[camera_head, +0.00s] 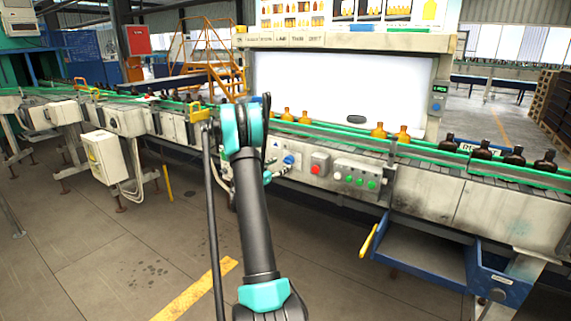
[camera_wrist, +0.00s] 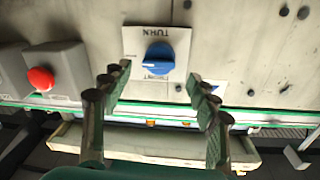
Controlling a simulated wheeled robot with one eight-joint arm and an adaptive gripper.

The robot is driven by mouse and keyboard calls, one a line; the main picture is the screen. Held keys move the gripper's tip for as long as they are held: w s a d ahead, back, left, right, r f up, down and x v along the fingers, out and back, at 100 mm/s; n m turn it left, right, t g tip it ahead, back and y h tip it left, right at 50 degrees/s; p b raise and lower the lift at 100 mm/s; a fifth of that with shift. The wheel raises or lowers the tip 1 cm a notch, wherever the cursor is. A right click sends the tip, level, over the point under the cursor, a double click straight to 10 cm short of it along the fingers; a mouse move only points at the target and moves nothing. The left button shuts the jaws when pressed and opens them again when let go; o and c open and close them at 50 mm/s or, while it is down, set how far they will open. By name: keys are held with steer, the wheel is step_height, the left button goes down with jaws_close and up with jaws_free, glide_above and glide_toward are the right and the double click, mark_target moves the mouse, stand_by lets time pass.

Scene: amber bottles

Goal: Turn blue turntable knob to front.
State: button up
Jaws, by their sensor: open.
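The blue knob (camera_wrist: 158,56) sits on a white plate (camera_wrist: 178,40) in the wrist view. The plate's lettering appears upside down, with "TURN" above the knob and a second word, partly covered, below it. A pale mark on the knob points towards the left of the picture. My gripper (camera_wrist: 160,75) is open, with one finger on each side below the knob. Nothing is between the fingers, and they look apart from the knob. In the head view the blue knob (camera_head: 289,160) shows just right of my arm; my fingers there are mostly hidden.
A red button (camera_wrist: 40,78) on a grey box is left of the knob in the wrist view. In the head view, a button panel (camera_head: 357,177) is to the right. Amber bottles (camera_head: 378,130) and dark bottles (camera_head: 481,149) stand on the conveyor above. A blue tray (camera_head: 425,255) juts out at right.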

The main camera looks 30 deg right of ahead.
mark_target(286, 162)
steer(key=shift+x, duration=2.4)
steer(key=c, duration=1.1)
